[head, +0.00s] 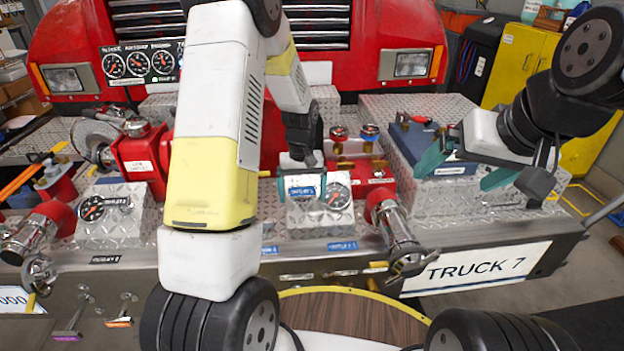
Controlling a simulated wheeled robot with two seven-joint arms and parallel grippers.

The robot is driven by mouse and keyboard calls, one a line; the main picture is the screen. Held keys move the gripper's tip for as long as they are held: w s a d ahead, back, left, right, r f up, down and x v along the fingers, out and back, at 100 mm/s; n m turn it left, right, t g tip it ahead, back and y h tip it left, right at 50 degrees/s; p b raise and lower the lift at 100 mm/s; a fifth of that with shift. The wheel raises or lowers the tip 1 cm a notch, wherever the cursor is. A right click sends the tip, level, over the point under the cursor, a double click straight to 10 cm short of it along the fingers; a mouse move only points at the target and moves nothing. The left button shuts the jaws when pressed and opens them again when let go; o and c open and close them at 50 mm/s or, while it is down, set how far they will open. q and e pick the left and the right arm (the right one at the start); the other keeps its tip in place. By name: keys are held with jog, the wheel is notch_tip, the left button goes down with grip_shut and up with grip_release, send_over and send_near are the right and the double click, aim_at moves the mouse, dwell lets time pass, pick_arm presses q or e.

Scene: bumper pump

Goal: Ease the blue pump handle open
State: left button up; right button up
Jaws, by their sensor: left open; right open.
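My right gripper (466,168) is open and empty over the right part of the bumper, well right of the knob.
A blue case (455,168) lies behind my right gripper. A chrome outlet with red collar (395,235) juts out in front. Pull handles with purple (66,336) and orange (119,321) tags hang at lower left. A "TRUCK 7" plate (475,269) is on the bumper face.

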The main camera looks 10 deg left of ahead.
aim_at(303, 195)
pick_arm(q)
jog(key=c, duration=2)
jog(key=shift+s+d+r, duration=0.1)
jog(key=shift+s+r, duration=0.25)
jog(key=shift+r, duration=0.25)
jog(key=shift+s+d+r, duration=0.1)
jog(key=shift+s+r, duration=0.2)
jog(key=shift+r, duration=0.25)
grip_shut()
jog(key=o, duration=2)
grip_release()
jog(key=shift+r, duration=3.9)
